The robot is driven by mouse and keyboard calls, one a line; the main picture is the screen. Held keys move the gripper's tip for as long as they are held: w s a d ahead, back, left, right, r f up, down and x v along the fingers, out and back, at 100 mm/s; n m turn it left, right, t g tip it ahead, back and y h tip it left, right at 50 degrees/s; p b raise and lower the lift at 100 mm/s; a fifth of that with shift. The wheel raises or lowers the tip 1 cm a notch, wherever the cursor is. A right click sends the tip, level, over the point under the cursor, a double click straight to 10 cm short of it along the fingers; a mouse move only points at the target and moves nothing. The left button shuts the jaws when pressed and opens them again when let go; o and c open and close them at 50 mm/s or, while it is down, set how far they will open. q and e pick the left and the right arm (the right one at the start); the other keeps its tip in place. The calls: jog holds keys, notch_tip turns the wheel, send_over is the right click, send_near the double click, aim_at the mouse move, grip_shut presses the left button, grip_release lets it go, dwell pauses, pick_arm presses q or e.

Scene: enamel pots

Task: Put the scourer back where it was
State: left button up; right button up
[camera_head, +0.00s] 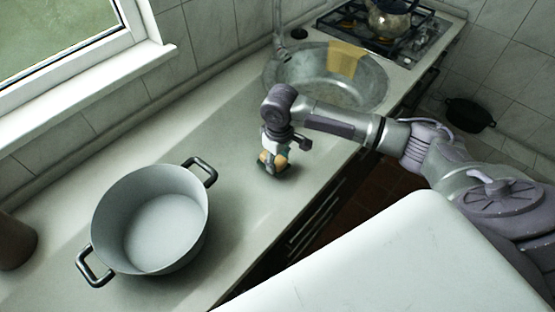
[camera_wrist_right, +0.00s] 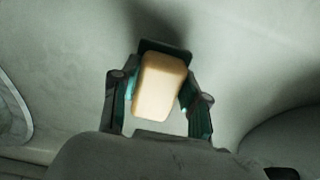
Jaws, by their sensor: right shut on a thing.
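The scourer, a small pale orange-yellow block (camera_head: 266,158), is between the fingers of my right gripper (camera_head: 273,163) above the counter between the pot and the sink. In the right wrist view the scourer (camera_wrist_right: 159,86) is cream-coloured and slightly tilted, with the right gripper's dark green-edged fingers (camera_wrist_right: 160,100) on either side. The gripper is shut on it. It is low over the counter; I cannot tell whether it touches the surface. My left gripper is not in view.
A large grey two-handled pot (camera_head: 150,220) stands on the counter (camera_head: 240,215) at left. A round metal sink (camera_head: 300,75) with a yellow cloth (camera_head: 345,58) over its rim is behind. A stove (camera_head: 425,38) with a kettle (camera_head: 388,22) is beyond. Counter between pot and sink is clear.

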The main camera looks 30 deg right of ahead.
aim_at(279, 160)
jog(key=shift+f, duration=0.55)
jog(key=o, duration=1)
jog(key=shift+f, duration=0.1)
jog(key=r+b, duration=0.1)
jog(key=r, duration=1.1)
jog(key=shift+s+r, duration=0.2)
